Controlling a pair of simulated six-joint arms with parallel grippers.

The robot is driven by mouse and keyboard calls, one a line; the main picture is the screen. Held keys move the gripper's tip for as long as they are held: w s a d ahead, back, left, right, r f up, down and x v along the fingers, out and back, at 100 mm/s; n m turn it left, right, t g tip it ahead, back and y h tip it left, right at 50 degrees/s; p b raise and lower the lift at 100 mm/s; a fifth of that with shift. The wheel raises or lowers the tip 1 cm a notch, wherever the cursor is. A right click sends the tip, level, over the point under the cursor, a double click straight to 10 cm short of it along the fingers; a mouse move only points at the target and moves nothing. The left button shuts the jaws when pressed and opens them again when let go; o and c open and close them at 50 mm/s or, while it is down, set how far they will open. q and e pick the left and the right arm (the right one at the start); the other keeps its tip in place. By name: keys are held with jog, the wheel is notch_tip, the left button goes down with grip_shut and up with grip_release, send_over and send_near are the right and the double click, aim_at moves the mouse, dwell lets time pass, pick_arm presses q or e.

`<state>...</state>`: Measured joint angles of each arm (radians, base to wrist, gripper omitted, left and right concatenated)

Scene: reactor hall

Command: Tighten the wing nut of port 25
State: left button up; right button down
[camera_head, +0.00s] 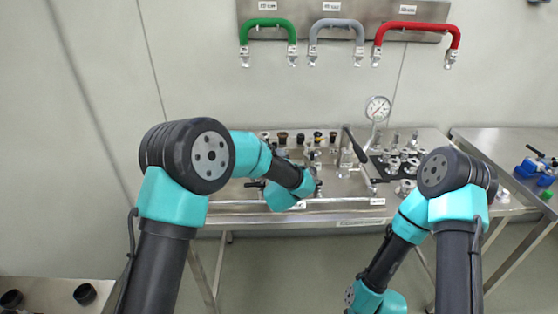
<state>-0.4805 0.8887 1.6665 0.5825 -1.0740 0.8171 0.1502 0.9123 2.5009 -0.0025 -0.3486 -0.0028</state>
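A steel workbench (345,215) stands against the wall with a row of small fittings with dark and yellowish tops (300,138) along its back. Port 25 and its wing nut cannot be made out; the labels are too small to read. My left arm reaches over the bench, and its wrist (283,196) is low above the front left part. The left gripper is mostly hidden behind the wrist, so its fingers and any contact do not show clearly. My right arm bends down in front of the bench, and its gripper is out of view.
A pressure gauge (378,108) rises at the back of the bench. Metal flange parts (403,160) crowd its right side. Green (268,23), grey (336,24) and red (417,27) handles hang on the wall. A second table (500,146) holds a blue tool (535,168).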

pick_arm(q)
grip_shut()
dwell(0.3)
jog(key=shift+f+m, duration=0.1)
jog(key=shift+m, duration=0.6)
grip_release()
jog(key=s, duration=1.7)
jog(key=shift+s+d, duration=0.2)
jog(key=shift+d, duration=0.05)
